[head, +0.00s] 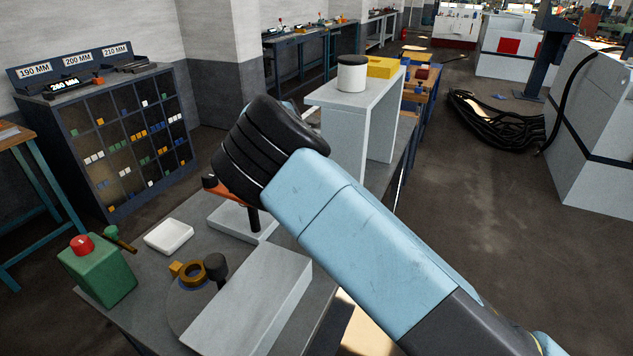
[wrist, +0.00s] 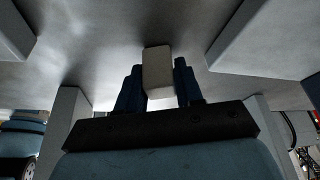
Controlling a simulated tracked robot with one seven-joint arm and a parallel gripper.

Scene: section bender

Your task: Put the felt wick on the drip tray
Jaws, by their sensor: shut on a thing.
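My gripper (wrist: 157,68) shows in the wrist view, its two blue fingers shut on a pale, off-white block that looks like the felt wick (wrist: 158,80). The wick sticks out slightly past the fingertips. In the head view my gripper and the wick are hidden behind my black wrist and blue arm. A shallow white tray, which looks like the drip tray (head: 168,236), lies empty on the grey bench, left of and below my wrist in the picture.
A tall grey stand (head: 348,120) carries a white canister (head: 351,74) and a yellow box (head: 383,67). A pigeonhole cabinet (head: 115,140) is at left.

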